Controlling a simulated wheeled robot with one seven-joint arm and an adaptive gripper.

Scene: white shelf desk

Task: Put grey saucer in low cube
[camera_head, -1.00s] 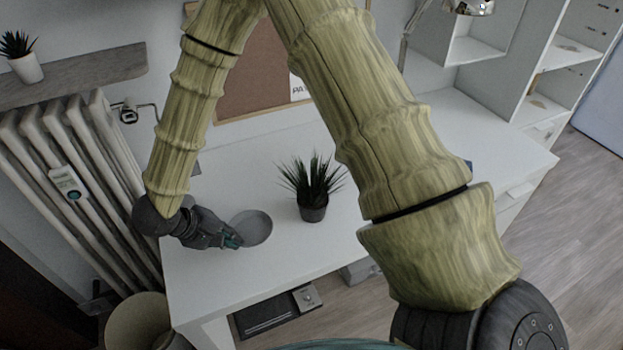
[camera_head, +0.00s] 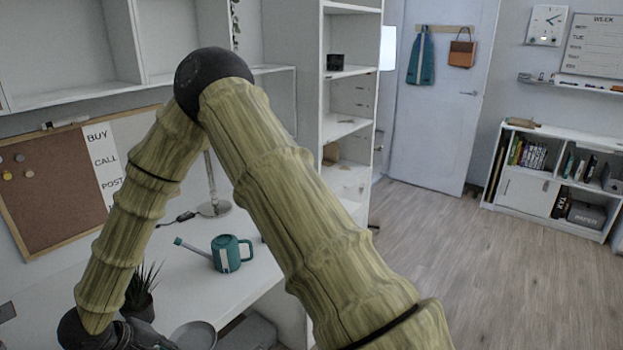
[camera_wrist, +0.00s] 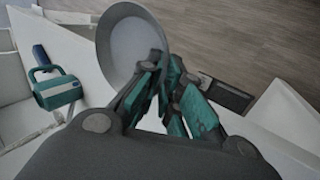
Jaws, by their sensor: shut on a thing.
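The grey saucer (camera_head: 195,336) shows at the bottom edge of the head view, partly cut off. In the wrist view the saucer (camera_wrist: 127,42) is a round shallow dish. My gripper (camera_wrist: 165,88) is shut on its near rim, with teal-padded fingers on both sides of it. In the head view my gripper is mostly cut off at the bottom edge. A white shelf unit with open cubes stands past the desk's far end; a lower cube (camera_head: 345,180) shows there, partly behind my arm. I cannot tell which cube is the low one.
A potted plant (camera_head: 138,300) stands on the white desk (camera_head: 185,275) beside my gripper. A teal watering can (camera_head: 228,254) and a lamp base (camera_head: 214,208) stand farther along it. My arm hides part of the desk. The wooden floor (camera_head: 440,260) at right is open.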

